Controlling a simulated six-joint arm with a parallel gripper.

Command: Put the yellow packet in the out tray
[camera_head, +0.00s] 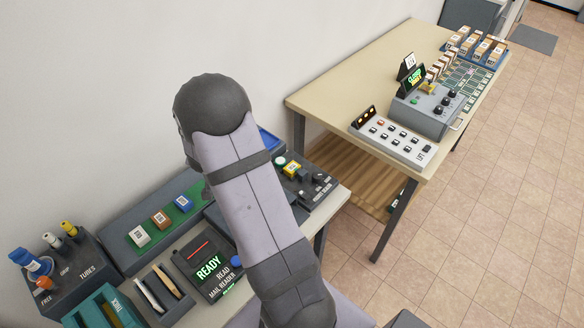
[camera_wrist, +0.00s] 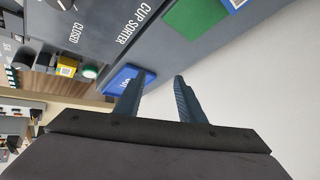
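The yellow packet (camera_head: 291,168) sits on a dark device right of my arm in the head view. It is a small yellow block with a pale label, and in the wrist view it shows small at the left (camera_wrist: 67,68). A blue tray (camera_head: 268,138) is partly hidden behind my arm. In the wrist view it (camera_wrist: 122,82) bears white lettering that looks like OUT, and my left finger overlaps it. My gripper (camera_wrist: 158,75) is open, with nothing between its fingers. In the head view my arm hides the gripper.
White, brown and blue packets stand on a green strip (camera_head: 152,245) at the left. A mail reader (camera_head: 205,268) showing READY lies in front of them. A grey panel lettered CUP SORTER (camera_wrist: 120,30) fills the upper wrist view. A second table (camera_head: 345,85) stands at the right.

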